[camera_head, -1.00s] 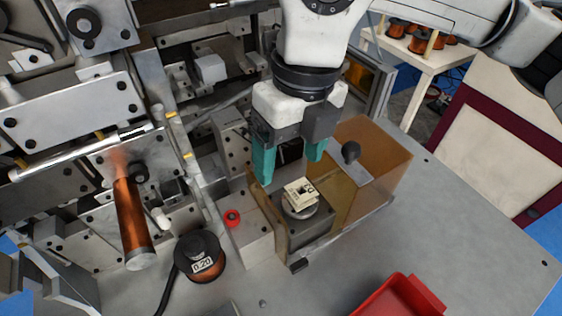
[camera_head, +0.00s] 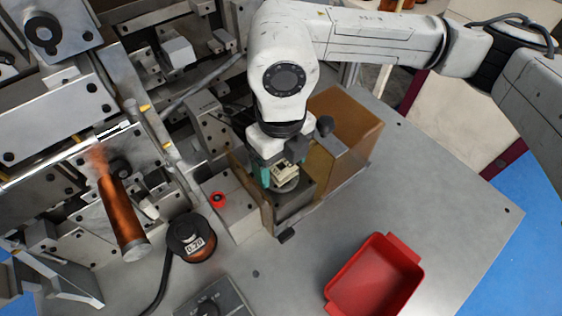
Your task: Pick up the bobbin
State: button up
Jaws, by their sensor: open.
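The bobbin (camera_head: 287,170), a small cream block with dark markings, sits on a round metal seat on the grey block of the fixture (camera_head: 292,199). My gripper (camera_head: 282,172) points down over the fixture with its jaws open. A teal finger shows just left of the bobbin. The other finger is mostly hidden, so I cannot tell whether either finger touches the bobbin.
An amber see-through guard (camera_head: 345,120) stands around the fixture, with a dark knob (camera_head: 325,125) close to my wrist. A red button (camera_head: 218,200) and a wire spool labelled 0.20 (camera_head: 192,240) are on the left. A red tray (camera_head: 375,280) lies in front on the grey table.

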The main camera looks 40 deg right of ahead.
jog(key=shift+f, duration=0.3)
jog(key=shift+c, duration=0.2)
jog(key=c, duration=1.1)
